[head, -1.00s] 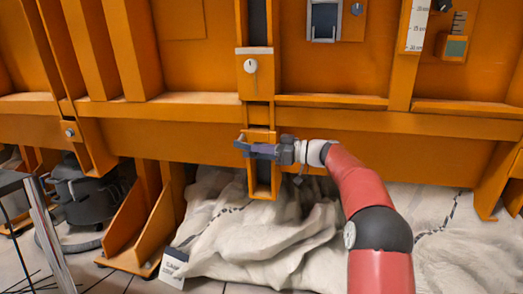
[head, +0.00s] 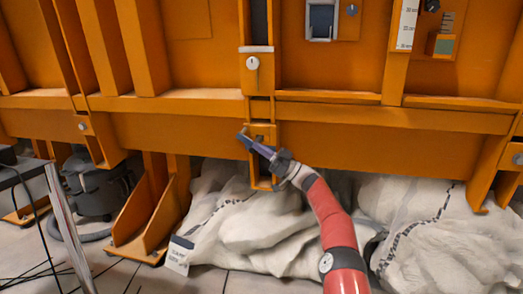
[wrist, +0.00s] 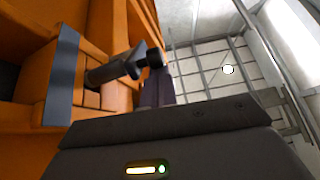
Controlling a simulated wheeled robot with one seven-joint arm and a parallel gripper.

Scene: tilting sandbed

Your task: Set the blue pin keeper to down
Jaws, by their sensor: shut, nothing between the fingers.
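My gripper (head: 249,141) is shut and empty, its bluish fingers slanting up and left in front of the narrow orange upright bracket (head: 263,180) on the beam. In the wrist view the shut fingers (wrist: 158,82) lie beside a dark cylindrical pin with a knobbed end (wrist: 120,69). A blue-grey flat plate (wrist: 62,78), on the edge of an orange block, stands left of that pin. I cannot tell for sure which of these is the blue pin keeper. At the fingertips a small blue-grey piece (head: 244,135) shows, but contact is unclear.
A white round fitting with a hanging lever (head: 252,64) sits above on the same upright. White sacks (head: 270,225) lie under the beam. A metal post (head: 65,215) stands at the left.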

